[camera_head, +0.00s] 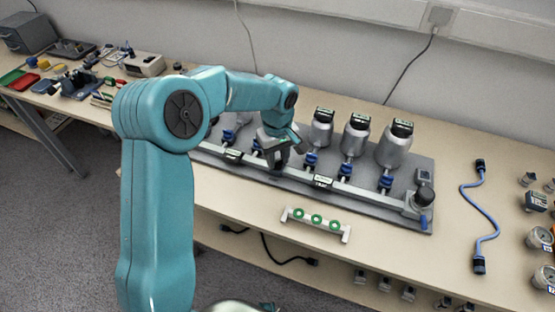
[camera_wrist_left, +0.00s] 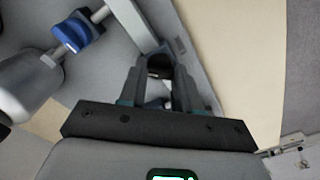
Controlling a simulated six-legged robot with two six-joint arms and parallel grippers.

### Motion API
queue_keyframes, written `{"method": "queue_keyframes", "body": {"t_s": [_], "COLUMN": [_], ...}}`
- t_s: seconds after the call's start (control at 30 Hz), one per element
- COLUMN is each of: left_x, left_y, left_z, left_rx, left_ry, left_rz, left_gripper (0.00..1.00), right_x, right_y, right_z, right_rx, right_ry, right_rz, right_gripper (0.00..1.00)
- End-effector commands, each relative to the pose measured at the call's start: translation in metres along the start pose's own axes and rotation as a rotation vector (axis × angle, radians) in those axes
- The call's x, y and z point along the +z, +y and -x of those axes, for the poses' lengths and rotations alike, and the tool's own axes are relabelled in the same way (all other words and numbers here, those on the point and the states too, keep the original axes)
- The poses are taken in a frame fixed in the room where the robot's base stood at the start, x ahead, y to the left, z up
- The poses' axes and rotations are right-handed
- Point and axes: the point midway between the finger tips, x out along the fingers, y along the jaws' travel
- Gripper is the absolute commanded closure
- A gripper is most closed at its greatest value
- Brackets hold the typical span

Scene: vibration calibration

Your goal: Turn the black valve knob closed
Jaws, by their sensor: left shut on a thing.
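My left gripper (camera_head: 275,157) reaches down over the grey manifold board (camera_head: 390,204), among the silver canisters and their blue fittings. In the left wrist view the fingers (camera_wrist_left: 159,80) are shut on a black knob (camera_wrist_left: 160,65) beside the light rail. The gripper hides most of this knob in the head view, and its turn angle cannot be read. My right gripper is not in view.
Silver canisters (camera_head: 395,147) stand close to the right of the gripper. A white stand with green rings (camera_head: 316,219) sits in front of the board. A blue cable (camera_head: 487,219) and several gauges (camera_head: 540,238) lie at right. Tools and trays fill the far left.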

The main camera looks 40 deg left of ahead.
Motion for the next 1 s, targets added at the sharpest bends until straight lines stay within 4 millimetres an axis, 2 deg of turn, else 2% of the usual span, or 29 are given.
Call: {"method": "queue_keyframes", "body": {"t_s": [0.6, 1.0], "left_x": [-0.002, -0.002], "left_y": [0.001, 0.001], "left_z": [0.001, 0.002], "left_rx": [0.007, 0.008], "left_ry": [0.005, 0.005], "left_rz": [0.543, 0.721], "left_gripper": [0.98, 0.98], "right_x": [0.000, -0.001], "right_y": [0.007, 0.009], "right_z": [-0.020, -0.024], "right_rx": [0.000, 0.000], "right_ry": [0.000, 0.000], "right_rz": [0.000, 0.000], "right_gripper": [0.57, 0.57]}}
